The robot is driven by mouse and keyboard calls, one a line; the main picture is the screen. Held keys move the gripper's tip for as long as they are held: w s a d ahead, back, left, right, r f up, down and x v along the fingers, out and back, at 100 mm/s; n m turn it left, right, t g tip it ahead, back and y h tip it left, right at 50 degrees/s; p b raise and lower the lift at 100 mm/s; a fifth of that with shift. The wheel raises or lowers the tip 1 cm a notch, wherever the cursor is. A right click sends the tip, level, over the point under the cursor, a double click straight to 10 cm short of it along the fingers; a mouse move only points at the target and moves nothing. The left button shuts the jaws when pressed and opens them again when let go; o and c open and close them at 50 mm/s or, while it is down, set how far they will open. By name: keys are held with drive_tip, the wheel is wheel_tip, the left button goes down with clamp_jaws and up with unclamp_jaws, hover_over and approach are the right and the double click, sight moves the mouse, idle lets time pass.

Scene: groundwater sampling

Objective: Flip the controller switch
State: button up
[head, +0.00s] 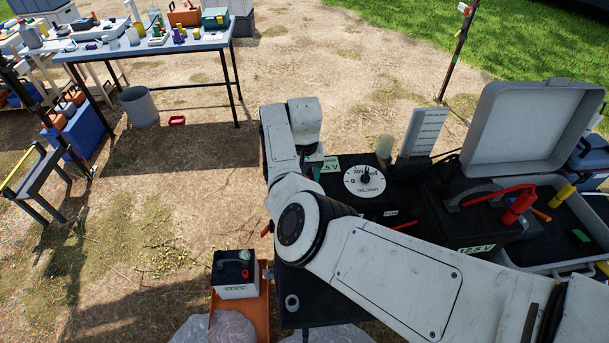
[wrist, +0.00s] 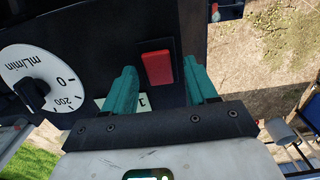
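The controller is a black box (head: 350,163) with a white round dial (head: 364,181) marked mL/min. In the wrist view its dark face (wrist: 100,40) fills the upper left, with the dial (wrist: 28,80) at the left. A red rectangular switch (wrist: 158,68) sits on that face. My gripper (wrist: 160,75) is open, with one teal finger on each side of the switch; I cannot tell if they touch the face. In the head view only a bit of teal finger (head: 317,173) shows beside the controller, and my arm hides the switch.
Right of the controller are a 12.5 V battery (head: 476,220) with a red-handled clamp and an open grey case (head: 530,125). Another battery (head: 235,272) stands on an orange cart (head: 255,318) at front.

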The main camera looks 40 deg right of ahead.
drive_tip(key=shift+r, duration=0.1)
wheel_tip(320, 180, up, 11)
drive_tip(key=shift+f+b, duration=0.2)
drive_tip(key=shift+b, duration=0.25)
idle(0.6)
